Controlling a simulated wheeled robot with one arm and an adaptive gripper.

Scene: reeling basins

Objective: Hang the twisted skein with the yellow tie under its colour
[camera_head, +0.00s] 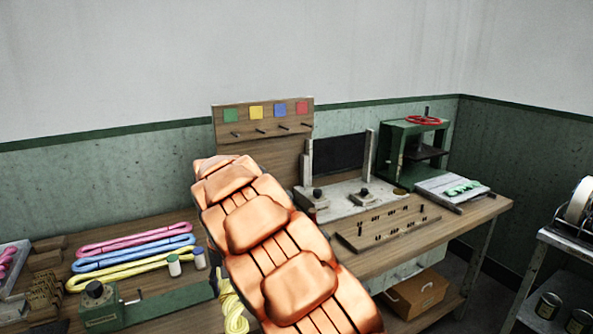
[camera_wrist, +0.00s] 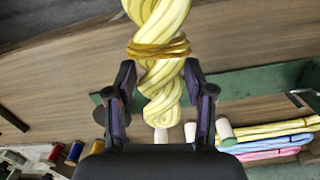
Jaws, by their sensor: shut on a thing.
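The twisted skein (camera_wrist: 163,15) is pale yellow with a darker yellow tie (camera_wrist: 158,49) around it. In the wrist view it runs down from the top edge between the fingers of my gripper (camera_wrist: 160,76), which is shut on it near the tie. In the head view a twisted pale yellow part of a skein (camera_head: 234,312) shows beside my orange arm; my gripper is hidden there. The wooden rack board (camera_head: 262,103) stands at the back with green, yellow (camera_head: 256,112), blue and red squares. A peg sticks out under each square, and the visible pegs look empty.
Pink, blue and yellow looped skeins (camera_head: 130,262) lie on the left bench, with small spools (camera_head: 174,266) and a green device (camera_head: 97,307) nearby. A pegged wooden board (camera_head: 388,222), a white-topped fixture (camera_head: 348,204) and a green press (camera_head: 412,152) stand to the right.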

